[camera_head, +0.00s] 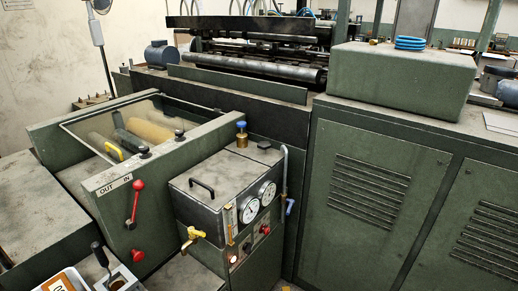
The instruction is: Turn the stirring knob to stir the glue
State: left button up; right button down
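No knob carries a readable stirring label, so I cannot tell which one is the stirring knob. A red-knobbed lever (135,203) stands nearly upright on the front of the green roller unit, below an "OUT IN" label (114,187). A separate red knob (137,256) sits below it. Two black knobs, one nearer (144,151) and one farther (179,135), are on the unit's top rim. The grey box (215,183) carries dials, a brass tap (191,237) and small red knobs. No glue is clearly visible. Neither gripper is in view.
A large green cabinet (370,200) fills the right. A clear panel (140,122) covers part of the rollers. A black-handled tool (100,256) stands in a small container at the bottom left.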

aim_at(264, 146)
jog(key=i+l, duration=0.45)
jog(key=i+l+u, duration=0.1)
jog(key=i+l, duration=0.35)
jog(key=l, duration=0.15)
